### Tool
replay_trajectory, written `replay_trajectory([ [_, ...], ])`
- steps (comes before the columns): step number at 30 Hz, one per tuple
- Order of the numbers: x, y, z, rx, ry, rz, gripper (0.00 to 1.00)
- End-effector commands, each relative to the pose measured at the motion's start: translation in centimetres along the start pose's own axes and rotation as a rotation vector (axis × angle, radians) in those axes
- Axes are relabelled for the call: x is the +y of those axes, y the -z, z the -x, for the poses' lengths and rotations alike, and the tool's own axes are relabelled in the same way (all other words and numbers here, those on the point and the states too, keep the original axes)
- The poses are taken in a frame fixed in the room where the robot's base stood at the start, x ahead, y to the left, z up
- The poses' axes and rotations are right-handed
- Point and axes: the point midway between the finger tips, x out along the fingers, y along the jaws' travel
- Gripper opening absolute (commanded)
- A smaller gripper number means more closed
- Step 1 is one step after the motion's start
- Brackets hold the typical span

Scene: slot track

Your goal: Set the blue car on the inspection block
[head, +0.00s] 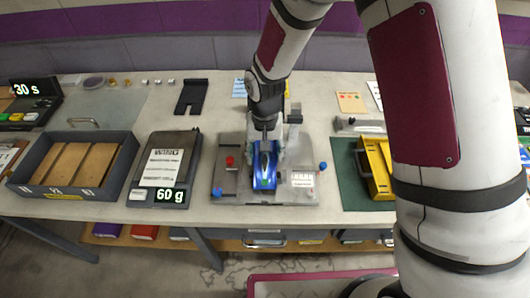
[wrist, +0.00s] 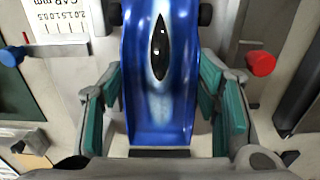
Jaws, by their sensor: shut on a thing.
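The blue car (head: 264,168) has a white stripe and a dark canopy, and it points toward the front of the table in the head view. My gripper (head: 266,142) is shut on its rear part. In the wrist view the car (wrist: 160,85) lies between the teal finger pads of my gripper (wrist: 165,105). The car is over a grey fixture (head: 228,188) with a red knob, blue knobs and a white label. I cannot tell whether the car touches the fixture. I cannot tell for sure which thing is the inspection block; this fixture may be it.
A scale (head: 165,168) reading 60 g stands left of the fixture. Further left is a dark tray (head: 118,180) with wooden blocks. A black slotted piece (head: 191,96) lies behind. A yellow case (head: 375,165) sits on a green mat (head: 350,190) at right.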

Motion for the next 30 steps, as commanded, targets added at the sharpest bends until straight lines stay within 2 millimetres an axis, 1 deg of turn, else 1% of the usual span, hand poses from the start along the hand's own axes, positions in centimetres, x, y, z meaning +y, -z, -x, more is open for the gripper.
replay_trajectory([
  [14,0.0,0.0,-1.1,0.000,0.000,-0.001,0.23],
  [15,0.0,0.0,-1.1,0.000,0.000,-0.001,0.65],
  [16,0.0,0.0,-1.1,0.000,0.000,-0.001,0.72],
  [17,0.0,0.0,-1.1,0.000,0.000,-0.001,0.76],
  [26,0.0,0.0,-1.0,0.000,0.000,-0.001,0.76],
  [30,0.0,0.0,-0.2,0.002,0.001,-0.001,0.76],
])
